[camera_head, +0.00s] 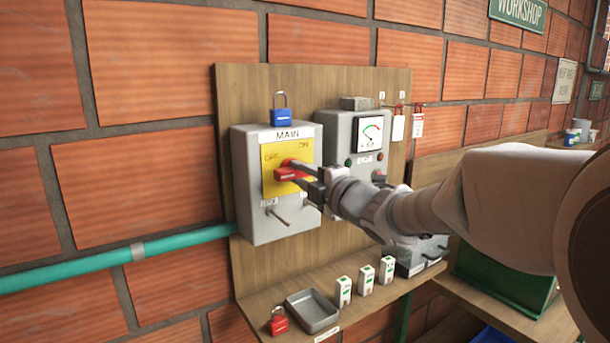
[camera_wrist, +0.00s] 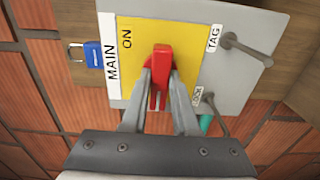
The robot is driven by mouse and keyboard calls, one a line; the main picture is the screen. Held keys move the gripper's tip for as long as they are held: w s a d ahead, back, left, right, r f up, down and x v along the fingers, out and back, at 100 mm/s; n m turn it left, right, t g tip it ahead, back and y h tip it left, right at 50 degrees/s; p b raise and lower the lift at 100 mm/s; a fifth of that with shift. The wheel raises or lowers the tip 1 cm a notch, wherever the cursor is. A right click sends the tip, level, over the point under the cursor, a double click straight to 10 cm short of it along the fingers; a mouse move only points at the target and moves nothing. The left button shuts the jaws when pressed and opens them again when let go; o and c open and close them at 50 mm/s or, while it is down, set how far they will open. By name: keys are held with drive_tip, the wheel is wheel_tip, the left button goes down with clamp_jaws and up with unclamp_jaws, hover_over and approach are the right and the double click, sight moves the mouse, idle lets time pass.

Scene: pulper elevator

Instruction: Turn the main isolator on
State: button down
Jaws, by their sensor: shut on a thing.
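The main isolator is a grey box (camera_head: 250,185) labelled MAIN, with a yellow plate (camera_head: 273,157) marked OFF on the left and ON on the right. Its red handle (camera_head: 286,175) lies roughly level across the plate. My gripper (camera_head: 299,173) is shut on the red handle, one finger on either side. In the wrist view my gripper (camera_wrist: 160,85) straddles the red handle (camera_wrist: 162,60). The ON mark shows there beside the handle; the OFF mark is hidden behind my fingers. TAG and LOCK pegs stick out of the box below the plate.
A blue padlock (camera_head: 285,116) sits on top of the box. A grey meter box (camera_head: 347,135) stands close to the right. The shelf below holds a red padlock (camera_head: 278,321), a metal tray (camera_head: 313,310) and several small white boxes.

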drive_tip(key=shift+m, duration=0.3)
drive_tip(key=m+p, duration=0.1)
drive_tip(key=m, duration=0.2)
drive_tip(key=shift+m, duration=0.3)
drive_tip(key=m+p, duration=0.1)
drive_tip(key=m, duration=0.3)
drive_tip(key=shift+m+p, duration=0.3)
drive_tip(key=shift+p, duration=0.05)
drive_tip(key=m+p, duration=0.2)
drive_tip(key=m, duration=0.3)
drive_tip(key=shift+m+p, duration=1)
drive_tip(key=shift+m, duration=1)
drive_tip(key=c, duration=0.7)
unclamp_jaws()
